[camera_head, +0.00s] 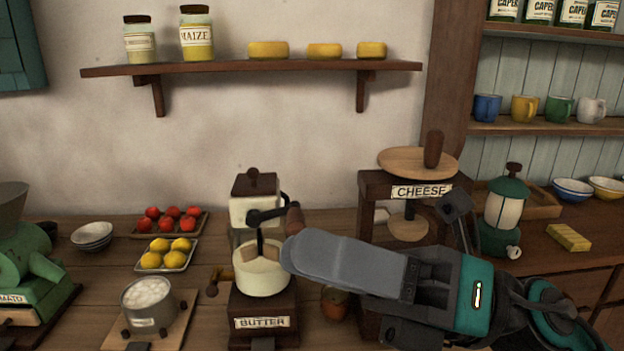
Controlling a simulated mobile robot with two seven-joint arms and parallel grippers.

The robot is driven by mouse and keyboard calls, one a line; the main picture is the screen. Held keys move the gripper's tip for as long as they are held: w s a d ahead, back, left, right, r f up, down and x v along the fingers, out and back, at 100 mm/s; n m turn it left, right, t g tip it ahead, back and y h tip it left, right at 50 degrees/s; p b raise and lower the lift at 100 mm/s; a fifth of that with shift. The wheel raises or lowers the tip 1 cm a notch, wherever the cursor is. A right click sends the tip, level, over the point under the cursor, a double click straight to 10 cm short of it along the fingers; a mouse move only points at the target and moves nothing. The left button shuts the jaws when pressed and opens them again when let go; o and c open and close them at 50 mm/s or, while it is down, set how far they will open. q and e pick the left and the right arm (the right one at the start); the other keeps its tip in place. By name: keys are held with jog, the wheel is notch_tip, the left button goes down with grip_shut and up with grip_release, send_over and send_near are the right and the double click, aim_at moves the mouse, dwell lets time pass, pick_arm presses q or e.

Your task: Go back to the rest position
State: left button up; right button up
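My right arm, grey and teal, comes in from the lower right. Its gripper (298,255) points left, its tip in front of the butter machine's right edge. I see it side-on, and the gap between its fingers is hidden, so I cannot tell whether it is open or holds anything. The butter machine (262,312) has a cream tub (262,283) and a crank with a brown handle (295,216) just above the gripper tip; I cannot tell if they touch. My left gripper is not in view.
The cheese press (418,162) stands behind my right arm, partly hidden. A green lantern (503,212) is to its right. A pot (149,303), a lemon tray (167,256), a tomato tray (168,224) and a green tomato mill (35,270) stand at left. A wall shelf (250,67) is above.

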jog(key=w+d+f+m+t+h, duration=0.3)
jog(key=w+d+m+t+h, duration=0.4)
jog(key=m+t, duration=0.65)
jog(key=w+d+f+m+t+h, duration=0.45)
jog(key=m+t+h, duration=0.4)
jog(key=m, duration=0.95)
jog(key=d+f+m+g+h, duration=0.4)
jog(key=d+f+m+h, duration=0.15)
jog(key=f, duration=0.45)
jog(key=s+d+f+m+g+h, duration=0.1)
jog(key=s+f+m+g, duration=0.2)
jog(key=s+f+g, duration=0.55)
jog(key=s+d+f+m+g, duration=0.2)
jog(key=s+f+m+g, duration=0.25)
jog(key=s+f, duration=0.65)
jog(key=w+a+f+n+t+y, duration=0.1)
jog(key=w+a+f+t, duration=0.2)
jog(key=w+f+t, duration=0.3)
notch_tip(320, 180, down, 4)
jog(key=shift+w+a+r+y, duration=0.15)
jog(key=shift+w+y, duration=0.15)
jog(key=shift+w, duration=0.9)
